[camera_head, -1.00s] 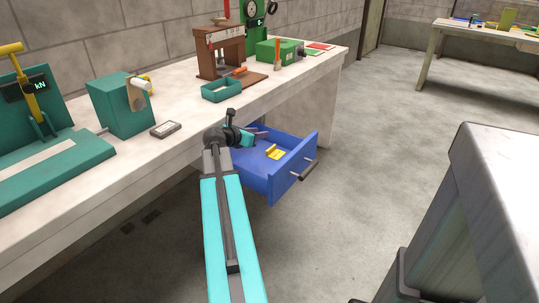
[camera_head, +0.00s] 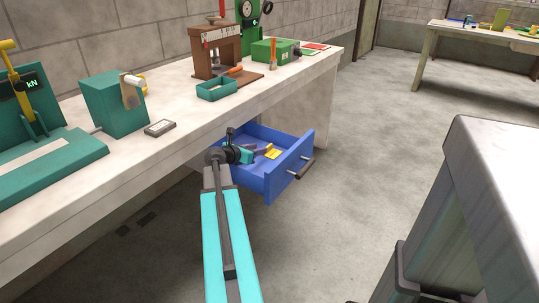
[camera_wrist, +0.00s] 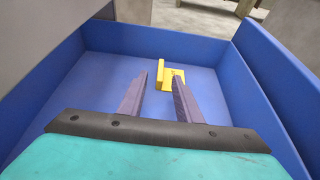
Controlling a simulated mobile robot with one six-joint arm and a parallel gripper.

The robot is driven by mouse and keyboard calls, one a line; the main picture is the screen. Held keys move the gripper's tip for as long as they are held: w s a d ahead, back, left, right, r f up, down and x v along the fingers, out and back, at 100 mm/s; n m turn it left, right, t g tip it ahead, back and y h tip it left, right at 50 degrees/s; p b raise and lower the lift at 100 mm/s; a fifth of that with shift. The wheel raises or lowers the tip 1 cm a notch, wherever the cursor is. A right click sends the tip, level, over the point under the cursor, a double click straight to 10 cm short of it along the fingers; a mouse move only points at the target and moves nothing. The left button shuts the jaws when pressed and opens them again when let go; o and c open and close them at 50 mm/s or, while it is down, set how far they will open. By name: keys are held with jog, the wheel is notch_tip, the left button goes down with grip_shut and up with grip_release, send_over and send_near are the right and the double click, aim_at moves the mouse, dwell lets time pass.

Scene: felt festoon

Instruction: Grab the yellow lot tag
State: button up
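The yellow lot tag (camera_wrist: 171,76) lies on the floor of the open blue drawer (camera_wrist: 110,66), with a raised upright part at its left side. It also shows in the head view (camera_head: 272,152). My gripper (camera_wrist: 167,76) is open, its two purple-grey fingers apart. In the wrist view the tag appears between and just beyond the fingertips, and nothing is held. In the head view the gripper is inside the drawer, close to the tag on its left. I cannot tell how high the fingers are above the drawer floor.
The drawer walls surround my gripper, and its front has a dark handle (camera_head: 305,167). The pale workbench (camera_head: 188,117) stands above and behind it, carrying a teal tray (camera_head: 217,90), green machines and a small grey device (camera_head: 160,128). A grey metal unit (camera_head: 490,170) stands at right.

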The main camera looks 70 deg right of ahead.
aim_at(272, 151)
jog(key=shift+s+d+f, duration=0.1)
jog(key=shift+d, duration=0.3)
jog(key=shift+b+x, duration=0.6)
jog(key=shift+x, duration=2.55)
grip_shut()
